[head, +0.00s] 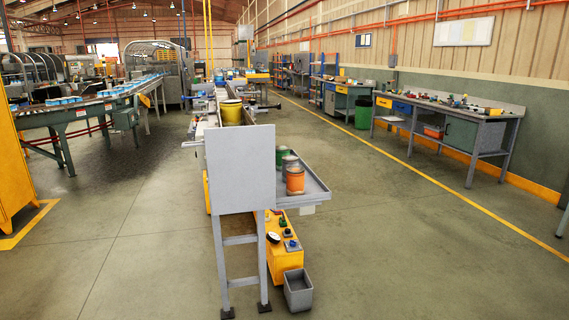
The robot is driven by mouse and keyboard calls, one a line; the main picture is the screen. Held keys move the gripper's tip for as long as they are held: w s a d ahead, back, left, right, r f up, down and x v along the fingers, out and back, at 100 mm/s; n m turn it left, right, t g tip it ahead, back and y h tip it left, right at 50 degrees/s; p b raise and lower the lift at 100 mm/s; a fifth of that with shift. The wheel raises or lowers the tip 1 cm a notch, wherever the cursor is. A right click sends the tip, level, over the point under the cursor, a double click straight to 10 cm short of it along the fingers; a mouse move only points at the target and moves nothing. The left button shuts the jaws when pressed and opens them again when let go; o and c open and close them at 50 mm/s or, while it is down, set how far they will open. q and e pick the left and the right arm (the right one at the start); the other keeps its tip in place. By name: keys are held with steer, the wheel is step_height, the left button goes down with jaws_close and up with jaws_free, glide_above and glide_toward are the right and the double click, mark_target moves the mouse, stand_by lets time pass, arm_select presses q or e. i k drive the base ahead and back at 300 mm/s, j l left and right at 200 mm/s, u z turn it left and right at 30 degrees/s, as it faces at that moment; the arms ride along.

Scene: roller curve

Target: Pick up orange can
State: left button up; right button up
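An orange can (295,181) stands upright at the near end of a grey side tray (316,187), on the right side of the conveyor. A grey can (289,164) stands just behind it, and a green can (281,154) stands behind that. The orange can partly covers the grey one. Neither of my grippers shows in the head view.
A grey end plate (240,170) closes the near end of the conveyor, which carries a yellow can (231,112). A yellow box (279,248) and a grey bin (298,290) stand below. Workbenches (448,115) line the right wall.

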mark_target(295, 173)
steer(key=i+l+u, duration=0.4)
steer(key=i+l, duration=0.15)
steer(key=i+l+u, duration=0.35)
steer(key=i+l, duration=0.35)
steer(key=l, duration=0.1)
